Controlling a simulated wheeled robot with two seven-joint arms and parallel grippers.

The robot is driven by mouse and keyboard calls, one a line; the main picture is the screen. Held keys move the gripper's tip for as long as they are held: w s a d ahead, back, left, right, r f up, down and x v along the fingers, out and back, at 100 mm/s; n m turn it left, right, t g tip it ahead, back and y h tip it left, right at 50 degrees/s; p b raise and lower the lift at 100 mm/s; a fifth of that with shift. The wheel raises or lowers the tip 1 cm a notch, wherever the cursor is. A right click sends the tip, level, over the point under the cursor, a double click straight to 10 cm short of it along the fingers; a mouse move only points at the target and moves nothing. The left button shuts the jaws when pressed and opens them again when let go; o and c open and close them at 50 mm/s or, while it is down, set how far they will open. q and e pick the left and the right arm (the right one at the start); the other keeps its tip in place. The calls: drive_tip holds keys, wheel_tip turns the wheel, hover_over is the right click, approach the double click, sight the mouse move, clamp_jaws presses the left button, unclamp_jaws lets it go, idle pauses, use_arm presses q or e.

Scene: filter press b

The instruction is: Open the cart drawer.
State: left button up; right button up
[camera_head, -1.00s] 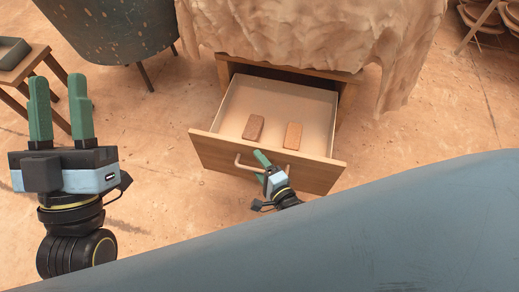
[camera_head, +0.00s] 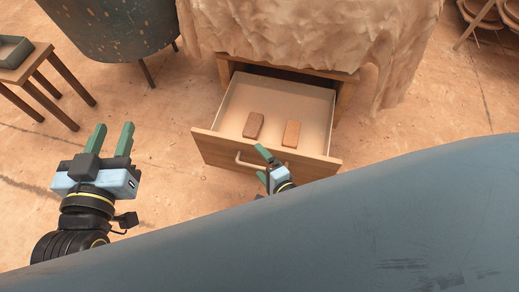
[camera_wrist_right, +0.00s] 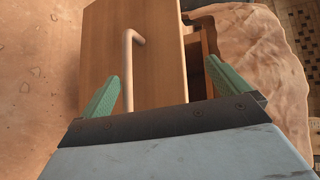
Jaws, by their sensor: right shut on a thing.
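The cart drawer (camera_head: 222,145) is wooden and stands well out from under the cloth-draped cart. Its pale inside shows, with a dark reddish-brown block (camera_head: 253,126) and a lighter orange-brown block (camera_head: 291,133) lying in it. The drawer's curved handle (camera_head: 240,159) is on its front and also shows in the right wrist view (camera_wrist_right: 129,70). My left gripper (camera_head: 111,140) is open and empty, left of the drawer.
A draped cloth (camera_head: 280,35) hangs over the cart top. A dark speckled tub (camera_head: 110,40) stands on legs at the back left. A small wooden stool (camera_head: 45,62) with a grey tray (camera_head: 12,50) is at far left. My own large blue-grey link hides the lower right.

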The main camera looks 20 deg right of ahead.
drive_tip(key=w+r, duration=0.1)
drive_tip(key=w+r+t, duration=0.1)
drive_tip(key=r, duration=0.1)
drive_tip(key=w+r+t, duration=0.1)
drive_tip(key=r, duration=0.1)
drive_tip(key=shift+g, duration=0.9)
drive_tip(key=s+f, duration=0.1)
drive_tip(key=f, duration=0.1)
drive_tip(key=s+f, duration=0.1)
drive_tip(key=f, duration=0.1)
drive_tip(key=shift+s, duration=0.3)
drive_tip(key=shift+c, duration=0.5)
drive_tip(key=shift+s+d, duration=0.1)
drive_tip(key=shift+s, duration=0.1)
drive_tip(key=shift+c, duration=0.7)
drive_tip(key=shift+s+r, duration=0.1)
drive_tip(key=shift+s, duration=0.2)
drive_tip(key=c, duration=0.8)
drive_tip(key=shift+s+f+p+v, duration=0.15)
drive_tip(key=shift+f+p+v, duration=0.4)
drive_tip(key=shift+v, duration=1.85)
drive_tip(key=shift+s+f+p+v, duration=0.15)
drive_tip(key=shift+f+p+v, duration=0.35)
drive_tip(key=shift+v, duration=1.95)
drive_tip(key=shift+s+f+p+v, duration=0.1)
drive_tip(key=shift+f+p+v, duration=0.45)
drive_tip(key=shift+v, duration=1.85)
drive_tip(key=shift+r, duration=0.25)
drive_tip(key=shift+r, duration=0.1)
